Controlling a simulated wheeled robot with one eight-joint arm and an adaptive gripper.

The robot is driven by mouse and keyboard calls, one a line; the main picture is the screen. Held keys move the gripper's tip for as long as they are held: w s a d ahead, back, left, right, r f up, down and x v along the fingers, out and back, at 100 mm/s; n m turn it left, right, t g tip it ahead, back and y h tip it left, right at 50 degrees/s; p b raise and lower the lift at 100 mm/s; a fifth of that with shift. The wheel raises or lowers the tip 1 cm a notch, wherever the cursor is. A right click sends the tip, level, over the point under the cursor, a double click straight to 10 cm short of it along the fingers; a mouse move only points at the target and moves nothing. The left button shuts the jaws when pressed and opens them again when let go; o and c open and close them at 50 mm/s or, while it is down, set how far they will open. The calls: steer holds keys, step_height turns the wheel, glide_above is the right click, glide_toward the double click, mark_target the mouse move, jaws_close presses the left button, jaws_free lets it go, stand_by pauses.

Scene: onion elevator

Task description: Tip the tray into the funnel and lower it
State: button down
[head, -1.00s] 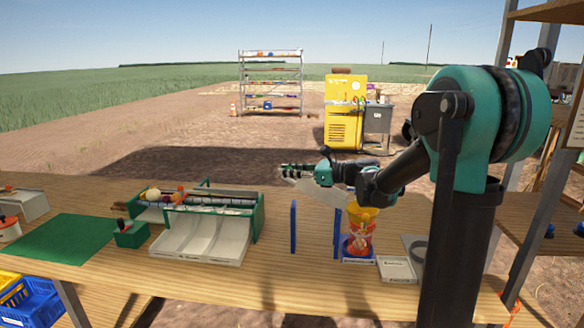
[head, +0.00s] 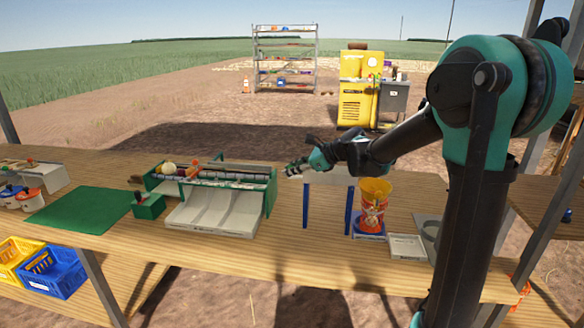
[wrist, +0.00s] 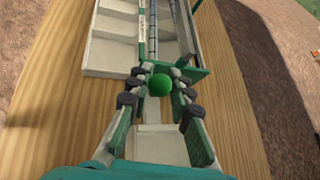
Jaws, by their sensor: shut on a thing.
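A pale, narrow tray (head: 330,178) lies close to level at the top of two blue posts (head: 305,205), its right end beside the funnel. Part of the tray (wrist: 153,145) shows between my fingers in the wrist view. My gripper (head: 294,169) is at the tray's left end. In the wrist view my gripper (wrist: 160,92) is shut on a round green knob (wrist: 160,85). The orange-yellow funnel (head: 375,187) stands upright above a red-patterned bag (head: 372,215).
The roller sorter (head: 270,195) with green end plates and white bins (head: 212,213) stands close left of my gripper. A small white box (head: 408,247) lies right of the funnel stand. The bench front (head: 250,255) is clear.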

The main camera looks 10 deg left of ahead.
steer(key=shift+f, duration=0.15)
steer(key=c, duration=1.3)
jaws_free()
steer(key=shift+c, duration=0.2)
step_height(320, 180, up, 6)
glide_above(322, 174)
steer(key=shift+s+a, duration=0.1)
steer(key=shift+a, duration=0.2)
